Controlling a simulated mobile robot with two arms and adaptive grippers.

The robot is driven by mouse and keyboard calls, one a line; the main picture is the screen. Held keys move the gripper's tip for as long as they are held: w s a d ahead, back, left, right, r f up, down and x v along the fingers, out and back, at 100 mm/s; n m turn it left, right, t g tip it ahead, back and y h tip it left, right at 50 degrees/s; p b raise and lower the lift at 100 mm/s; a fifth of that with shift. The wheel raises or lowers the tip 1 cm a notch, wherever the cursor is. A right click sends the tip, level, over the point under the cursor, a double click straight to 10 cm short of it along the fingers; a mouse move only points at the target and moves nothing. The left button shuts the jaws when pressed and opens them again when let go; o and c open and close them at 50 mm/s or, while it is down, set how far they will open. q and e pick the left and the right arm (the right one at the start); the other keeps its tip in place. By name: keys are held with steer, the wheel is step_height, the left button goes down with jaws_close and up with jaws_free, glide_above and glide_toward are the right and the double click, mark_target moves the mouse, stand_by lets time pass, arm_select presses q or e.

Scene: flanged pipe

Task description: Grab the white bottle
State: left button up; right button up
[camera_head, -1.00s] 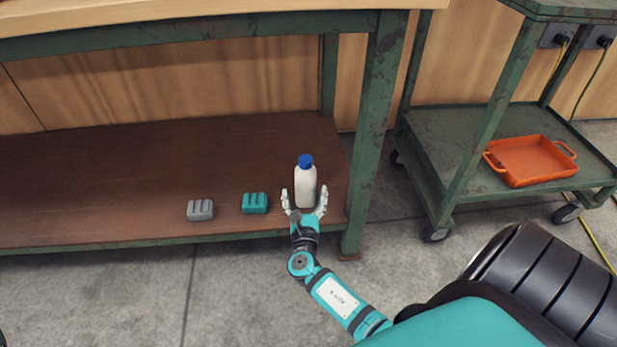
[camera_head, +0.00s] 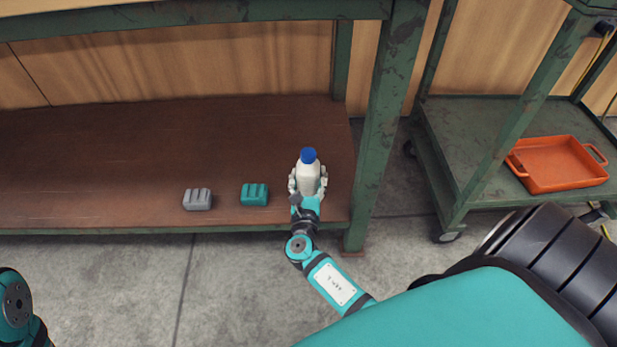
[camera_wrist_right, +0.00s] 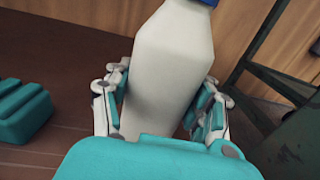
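The white bottle (camera_head: 308,174) with a blue cap (camera_head: 308,156) is upright near the right end of the brown lower shelf. My right gripper (camera_head: 307,184) has its fingers against both sides of the bottle and is shut on it. In the right wrist view, the bottle (camera_wrist_right: 168,65) fills the space between the fingers, and its cap is mostly cut off at the top. The bottle's base is hidden, so I cannot tell if it touches the shelf. My left gripper is out of view; only part of the left arm shows at the lower left.
A teal block (camera_head: 255,194) and a grey block (camera_head: 198,199) lie on the shelf (camera_head: 90,165) left of the bottle. A green table leg (camera_head: 384,130) stands close on the right. A cart (camera_head: 470,170) with an orange tray (camera_head: 556,165) is further right.

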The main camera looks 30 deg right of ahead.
steer(key=c, duration=0.9)
steer(key=shift+r, duration=0.15)
